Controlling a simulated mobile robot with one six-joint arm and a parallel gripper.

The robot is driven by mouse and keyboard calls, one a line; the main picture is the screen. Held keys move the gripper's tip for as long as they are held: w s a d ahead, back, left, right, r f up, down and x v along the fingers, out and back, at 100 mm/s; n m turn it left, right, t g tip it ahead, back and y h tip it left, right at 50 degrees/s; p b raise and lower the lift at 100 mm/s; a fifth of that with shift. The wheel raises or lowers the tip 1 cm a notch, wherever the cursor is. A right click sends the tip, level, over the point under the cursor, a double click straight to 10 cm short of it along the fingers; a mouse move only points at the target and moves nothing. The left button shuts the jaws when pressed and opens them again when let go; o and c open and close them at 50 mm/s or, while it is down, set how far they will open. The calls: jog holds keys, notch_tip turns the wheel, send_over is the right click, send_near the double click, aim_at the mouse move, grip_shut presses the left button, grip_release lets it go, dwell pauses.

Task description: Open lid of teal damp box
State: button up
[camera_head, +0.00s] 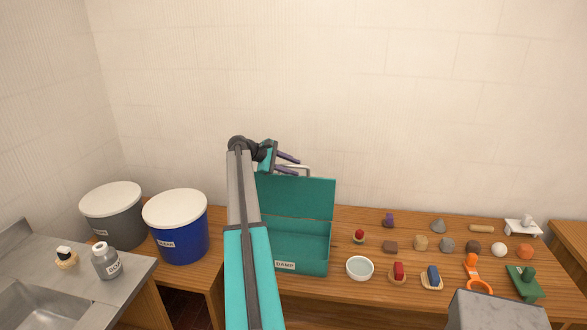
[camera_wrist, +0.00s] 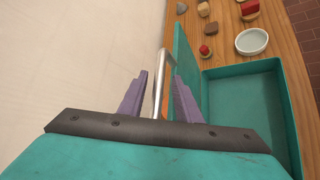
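The teal damp box (camera_head: 300,267) stands on the wooden table, with a "DAMP" label on its front. Its teal lid (camera_head: 305,196) is raised about upright at the back, and the inside is empty where I can see it. My gripper (camera_head: 298,165) is at the lid's top edge, by the metal handle (camera_head: 304,169). In the wrist view, my gripper (camera_wrist: 160,92) has its two purple fingers apart, with the handle (camera_wrist: 160,78) between them and gaps on both sides. The box (camera_wrist: 245,105) is open there too. My arm hides the box's left part in the head view.
A glass bowl (camera_head: 360,268) stands right of the box, with several small objects beyond it. A blue bucket (camera_head: 178,235) and a grey bucket (camera_head: 115,220) with white lids stand left. A sink (camera_head: 45,305) is at the far left. The wall is close behind the lid.

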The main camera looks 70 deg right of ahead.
jog(key=b+v, duration=0.4)
jog(key=v, duration=0.9)
jog(key=shift+w+a, duration=0.15)
jog(key=w+a+f+n+t+y, duration=0.1)
jog(key=w+a+f, duration=0.3)
jog(key=a+f, duration=0.65)
jog(key=w+a+f+n+t, duration=0.15)
jog(key=w+a+f, duration=0.5)
jog(key=f, duration=0.65)
jog(key=w+a+f+t+y, duration=0.1)
jog(key=w+a+f, duration=0.2)
jog(key=a+f, duration=0.75)
jog(key=s+a+f+y+b, duration=0.1)
jog(key=s+a+f+y, duration=0.15)
jog(key=a+f, duration=1.5)
jog(key=s+a+f+y, duration=0.1)
jog(key=s+a+f, duration=0.3)
jog(key=s+a, duration=0.4)
jog(key=s+a+f+y, duration=0.1)
jog(key=s+a+f, duration=0.4)
jog(key=s+a, duration=0.4)
jog(key=s+a+f+m+g+y, duration=0.1)
jog(key=s+a+f, duration=0.3)
jog(key=s+a, duration=0.4)
jog(key=a, duration=0.7)
jog(key=shift+a+f+y+b, duration=0.3)
jog(key=shift+a+y+b, duration=0.05)
jog(key=shift+a+b, duration=0.05)
